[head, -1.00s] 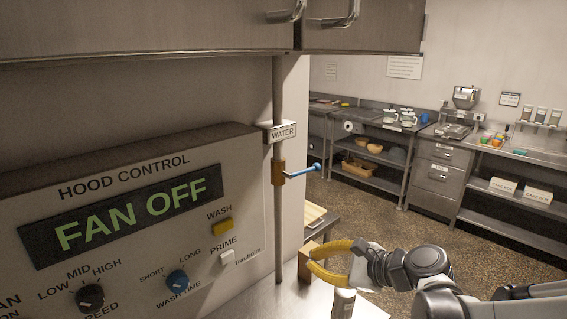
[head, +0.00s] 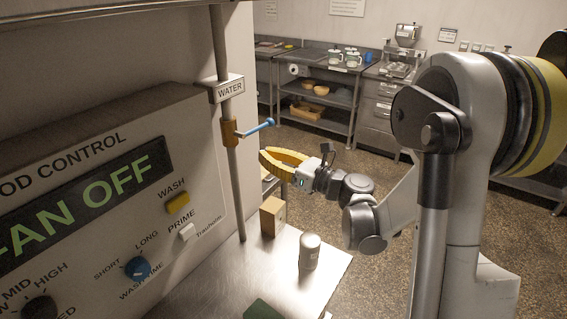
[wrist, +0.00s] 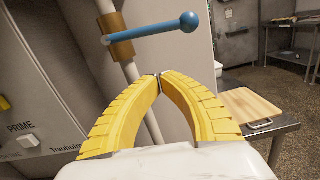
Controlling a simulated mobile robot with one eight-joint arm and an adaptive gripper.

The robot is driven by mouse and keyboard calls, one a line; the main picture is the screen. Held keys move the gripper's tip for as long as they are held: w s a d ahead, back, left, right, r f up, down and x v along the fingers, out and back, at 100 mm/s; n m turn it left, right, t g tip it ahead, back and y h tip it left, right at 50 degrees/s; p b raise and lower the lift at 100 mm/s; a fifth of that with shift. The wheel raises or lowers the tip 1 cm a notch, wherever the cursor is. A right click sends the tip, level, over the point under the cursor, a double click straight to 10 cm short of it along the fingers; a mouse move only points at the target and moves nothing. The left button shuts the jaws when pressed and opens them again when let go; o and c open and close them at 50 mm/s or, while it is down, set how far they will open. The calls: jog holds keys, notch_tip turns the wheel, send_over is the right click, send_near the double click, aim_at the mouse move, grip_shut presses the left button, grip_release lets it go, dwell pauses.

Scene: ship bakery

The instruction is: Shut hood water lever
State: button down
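The hood water lever (head: 258,128) is a blue rod with a round knob end. It sticks out sideways from a brass valve (head: 229,133) on a vertical pipe, below a "WATER" label (head: 229,89). My gripper (head: 264,157) has yellow fingers whose tips meet, with nothing between them. It is just below the lever in the head view. In the wrist view the lever (wrist: 155,30) and its brass valve (wrist: 117,36) lie above the closed fingertips (wrist: 158,76). The tips look apart from the lever.
The hood control panel (head: 85,190), reading "FAN OFF", is at left. A wooden block (head: 272,216) and a pale canister (head: 309,252) stand on the metal counter (head: 215,280) below. A cutting board (wrist: 250,107) lies on a table. Open floor is at right.

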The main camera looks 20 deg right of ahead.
jog(key=r, duration=0.1)
jog(key=w+r, duration=0.1)
jog(key=r, duration=0.2)
jog(key=shift+w+a, duration=0.15)
jog(key=shift+a, duration=0.1)
jog(key=shift+r, duration=0.1)
jog(key=shift+w+d+r+p, duration=0.15)
jog(key=shift+r+p, duration=0.35)
jog(key=shift+r, duration=0.15)
